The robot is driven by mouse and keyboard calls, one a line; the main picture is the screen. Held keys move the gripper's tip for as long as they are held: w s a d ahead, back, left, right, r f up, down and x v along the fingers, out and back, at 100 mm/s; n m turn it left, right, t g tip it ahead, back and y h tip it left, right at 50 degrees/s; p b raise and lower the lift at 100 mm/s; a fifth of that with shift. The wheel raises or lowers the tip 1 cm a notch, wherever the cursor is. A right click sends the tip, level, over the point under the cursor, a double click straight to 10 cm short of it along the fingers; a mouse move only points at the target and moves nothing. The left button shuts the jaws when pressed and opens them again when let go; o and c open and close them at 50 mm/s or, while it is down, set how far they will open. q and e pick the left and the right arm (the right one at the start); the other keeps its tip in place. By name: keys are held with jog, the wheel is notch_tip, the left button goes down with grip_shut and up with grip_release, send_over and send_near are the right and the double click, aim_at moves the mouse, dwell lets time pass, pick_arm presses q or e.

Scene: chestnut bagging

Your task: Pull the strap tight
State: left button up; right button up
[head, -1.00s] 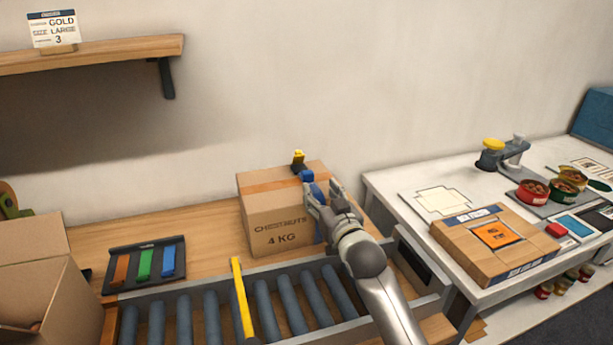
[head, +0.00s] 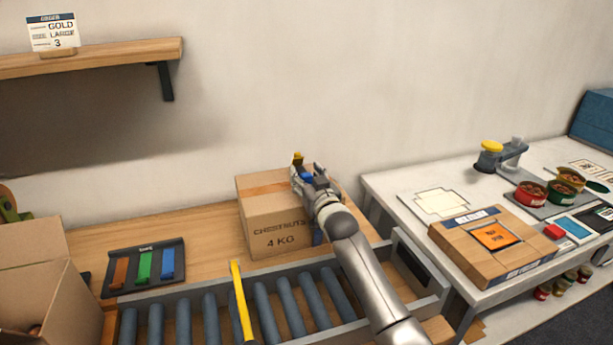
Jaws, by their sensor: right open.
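A closed cardboard box (head: 277,222) marked "CHESTNUTS 4 KG" stands on the wooden bench behind the roller conveyor. A blue strap (head: 306,177) shows at its top right, and a short blue stretch shows lower on the front behind my arm. A small yellow and black piece (head: 297,160) stands up at the box's back edge. My right gripper (head: 308,174) is open over the top right of the box, right at the blue strap. It hides much of the strap, and I cannot tell whether the fingers touch it. My left gripper is not in view.
The roller conveyor (head: 210,318) with a yellow bar (head: 241,302) lies in front. A dark rack (head: 146,266) with orange, green and blue strips is left of the box. An open carton (head: 35,285) stands far left. A white table (head: 392,183) with bowls is at right.

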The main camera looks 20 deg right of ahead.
grip_shut()
dwell(0.4)
